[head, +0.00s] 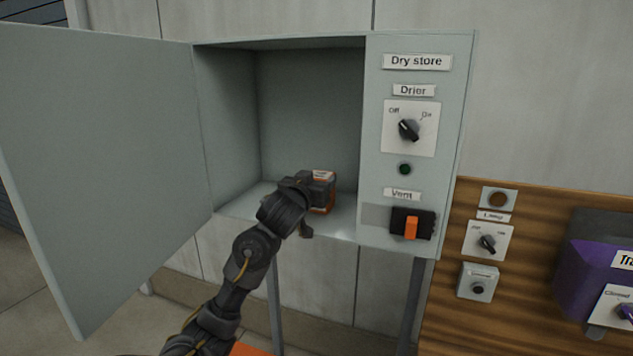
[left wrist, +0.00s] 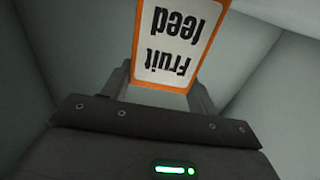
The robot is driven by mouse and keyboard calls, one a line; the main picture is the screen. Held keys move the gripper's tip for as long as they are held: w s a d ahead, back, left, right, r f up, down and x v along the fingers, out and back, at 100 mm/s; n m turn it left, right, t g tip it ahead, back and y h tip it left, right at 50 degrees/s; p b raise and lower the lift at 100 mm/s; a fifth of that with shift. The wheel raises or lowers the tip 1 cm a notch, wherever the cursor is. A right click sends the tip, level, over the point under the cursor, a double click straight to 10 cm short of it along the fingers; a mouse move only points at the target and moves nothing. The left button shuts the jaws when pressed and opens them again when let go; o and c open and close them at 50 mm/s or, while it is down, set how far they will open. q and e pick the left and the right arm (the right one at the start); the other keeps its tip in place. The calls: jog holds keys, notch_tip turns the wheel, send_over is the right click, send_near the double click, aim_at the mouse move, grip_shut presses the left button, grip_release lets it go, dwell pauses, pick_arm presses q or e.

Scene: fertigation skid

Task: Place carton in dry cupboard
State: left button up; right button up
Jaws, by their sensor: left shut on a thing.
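The carton (head: 323,176) is orange with a white label, and my left gripper (head: 318,190) is shut on it inside the dry cupboard (head: 310,110). In the left wrist view the carton (left wrist: 178,45) reads "Fruit feed", upside down, between the two fingers (left wrist: 165,88). The carton is low in the cupboard, close to the right inner wall. The gripper hides much of it in the head view, and I cannot tell whether it touches the cupboard floor (head: 345,222). My right gripper is not in view.
The cupboard door (head: 100,160) stands wide open to the left. Right of the opening is a "Dry store" panel (head: 417,62) with a drier knob (head: 409,129) and an orange vent switch (head: 411,228). A wooden board (head: 520,260) with controls and a purple box (head: 590,270) are farther right.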

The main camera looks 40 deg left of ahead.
pick_arm(q)
jog(key=o, duration=1.2)
jog(key=shift+s+r, duration=0.1)
jog(key=shift+p+v, duration=1.8)
jog(key=shift+v, duration=4.15)
